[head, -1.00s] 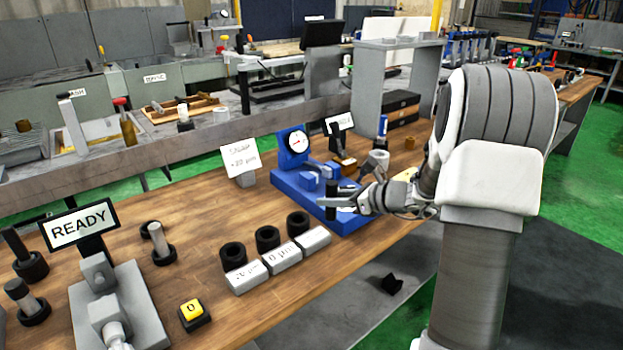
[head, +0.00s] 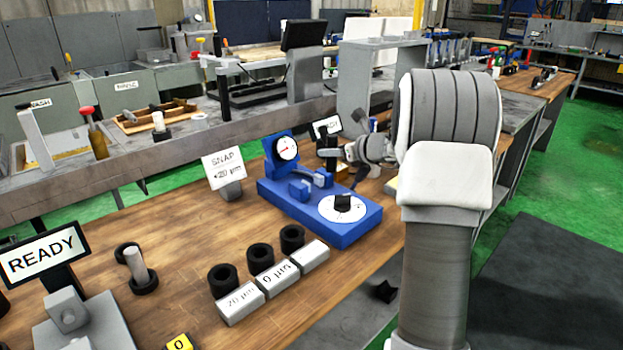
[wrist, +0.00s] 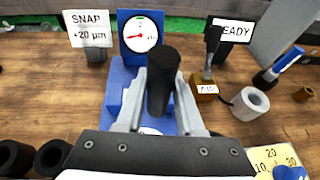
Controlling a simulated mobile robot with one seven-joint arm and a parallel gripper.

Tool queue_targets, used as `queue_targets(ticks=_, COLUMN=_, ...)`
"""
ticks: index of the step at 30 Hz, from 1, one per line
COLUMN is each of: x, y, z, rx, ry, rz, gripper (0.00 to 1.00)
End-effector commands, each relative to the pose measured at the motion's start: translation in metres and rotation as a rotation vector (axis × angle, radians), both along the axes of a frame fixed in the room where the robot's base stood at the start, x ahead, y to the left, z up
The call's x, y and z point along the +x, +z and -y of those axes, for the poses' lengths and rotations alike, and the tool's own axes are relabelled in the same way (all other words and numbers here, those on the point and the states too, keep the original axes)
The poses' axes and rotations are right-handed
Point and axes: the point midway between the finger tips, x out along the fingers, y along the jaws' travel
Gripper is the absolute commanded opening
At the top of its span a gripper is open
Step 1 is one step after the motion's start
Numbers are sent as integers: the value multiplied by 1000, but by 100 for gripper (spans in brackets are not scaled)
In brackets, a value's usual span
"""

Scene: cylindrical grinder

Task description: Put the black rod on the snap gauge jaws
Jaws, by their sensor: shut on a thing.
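My gripper (wrist: 160,110) is shut on the black rod (wrist: 164,78), which stands between its two grey fingers in the wrist view. In the head view my gripper (head: 350,152) is up at the right of the snap gauge, with the dark rod (head: 327,150) at its fingertips. The blue snap gauge (head: 355,232) has a white dial (head: 286,149), small blue-grey jaw blocks (head: 301,189) and a white round plate with a dark piece on it. In the wrist view the gauge (wrist: 116,80) is behind and below the rod, and the fingers hide its jaws.
A SNAP sign (head: 223,165) stands left of the gauge. Black rings (head: 260,256) and labelled grey blocks (head: 272,280) sit in front. An AIR block (wrist: 206,89), a grey ring (wrist: 250,103) and a blue-capped marker (wrist: 277,66) are to the right in the wrist view.

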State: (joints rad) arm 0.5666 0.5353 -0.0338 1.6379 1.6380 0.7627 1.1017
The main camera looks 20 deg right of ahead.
Motion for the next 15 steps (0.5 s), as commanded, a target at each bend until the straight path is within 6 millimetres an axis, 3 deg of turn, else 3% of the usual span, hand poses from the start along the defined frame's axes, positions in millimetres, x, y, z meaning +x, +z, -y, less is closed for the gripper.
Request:
queue_targets(ticks=6, x=29, y=-25, z=-31, rx=0, ry=3, rz=3, gripper=0)
queue_targets(ticks=15, x=39, y=-39, z=-40, rx=0, ry=-1, rz=3, gripper=0)
